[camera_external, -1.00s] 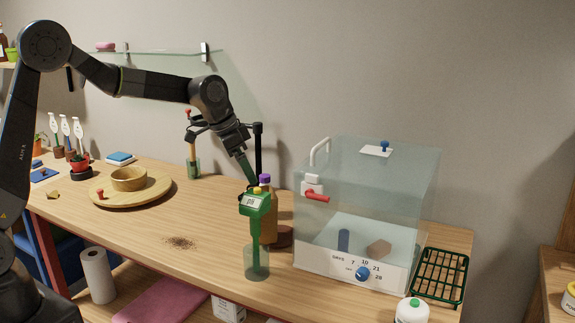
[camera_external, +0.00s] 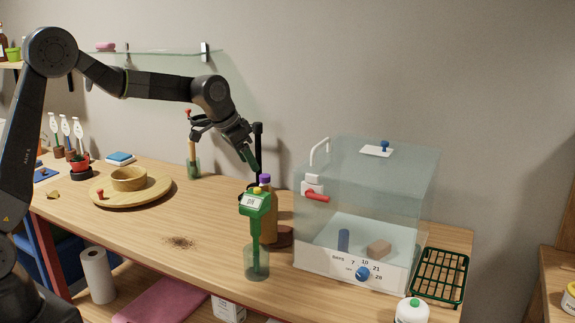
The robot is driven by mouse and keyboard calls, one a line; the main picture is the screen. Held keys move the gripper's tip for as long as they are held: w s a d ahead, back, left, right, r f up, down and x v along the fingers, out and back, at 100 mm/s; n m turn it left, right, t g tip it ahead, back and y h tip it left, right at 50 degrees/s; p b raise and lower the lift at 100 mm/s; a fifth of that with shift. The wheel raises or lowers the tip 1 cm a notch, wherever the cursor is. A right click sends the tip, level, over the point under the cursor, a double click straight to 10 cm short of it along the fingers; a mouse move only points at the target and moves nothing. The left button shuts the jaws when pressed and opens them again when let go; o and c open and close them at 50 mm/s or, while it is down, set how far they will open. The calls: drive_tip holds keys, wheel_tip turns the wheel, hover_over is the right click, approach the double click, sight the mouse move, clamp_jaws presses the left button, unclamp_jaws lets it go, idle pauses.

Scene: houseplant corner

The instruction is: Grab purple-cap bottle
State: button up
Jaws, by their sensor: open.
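The purple-cap bottle (camera_external: 270,224) is amber-brown and stands upright on the wooden table. Its purple cap (camera_external: 265,178) shows clearly; the green pH meter in front hides part of its body. My gripper (camera_external: 252,163) is open and points down, just above and slightly left of the purple cap. One dark green finger shows clearly; the other is hard to make out against the black post behind. No contact between gripper and bottle can be seen.
A green pH meter (camera_external: 257,204) stands in a clear beaker (camera_external: 256,263) right before the bottle. A clear box (camera_external: 367,215) with a red latch is close on the right. A black post (camera_external: 259,140) rises behind.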

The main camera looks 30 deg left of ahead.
sight(264, 176)
drive_tip(key=w+f, duration=0.2)
drive_tip(key=w, duration=0.1)
drive_tip(key=w+a+f+n+t, duration=0.1)
drive_tip(key=w+f, duration=0.1)
drive_tip(key=w, duration=0.1)
drive_tip(key=w+a+f+n+p, duration=0.1)
drive_tip(key=w+f, duration=0.2)
drive_tip(key=shift+w, duration=0.4)
drive_tip(key=shift+y, duration=0.3)
drive_tip(key=shift+p+x, duration=0.95)
drive_tip(key=shift+x, duration=2.1)
drive_tip(key=shift+w+a, duration=0.1)
drive_tip(key=shift+a, duration=0.05)
drive_tip(key=shift+r, duration=0.1)
clamp_jaws()
